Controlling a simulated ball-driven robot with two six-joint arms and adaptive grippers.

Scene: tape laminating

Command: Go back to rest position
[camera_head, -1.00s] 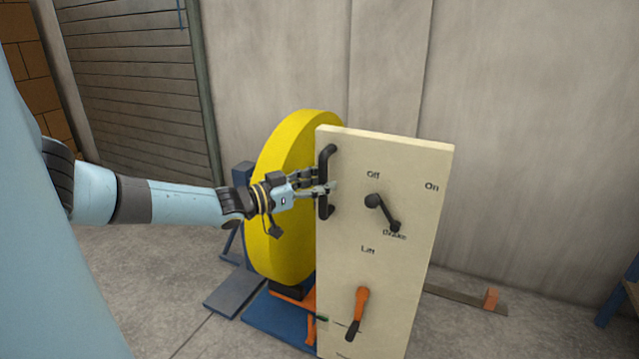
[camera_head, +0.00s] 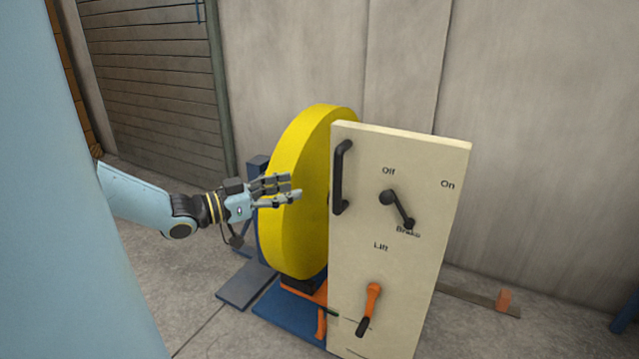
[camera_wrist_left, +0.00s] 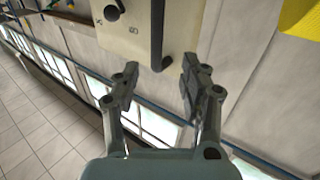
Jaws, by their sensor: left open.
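My left gripper (camera_head: 282,190) is open and empty in front of the large yellow disc (camera_head: 310,225), to the left of the cream panel (camera_head: 440,250). It is apart from the black bar handle (camera_head: 341,178) on the panel's left edge. In the left wrist view the open fingers (camera_wrist_left: 158,85) stand below the panel (camera_wrist_left: 150,22), with the dark handle (camera_wrist_left: 158,35) between and beyond them. My right gripper is not in view.
The panel carries a black lever (camera_head: 397,208) near the words Off and Brake, and an orange lever (camera_head: 369,308) under Lift. A blue base (camera_head: 275,315) lies below the disc. A concrete wall (camera_head: 300,50) stands behind. Bare floor lies at left.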

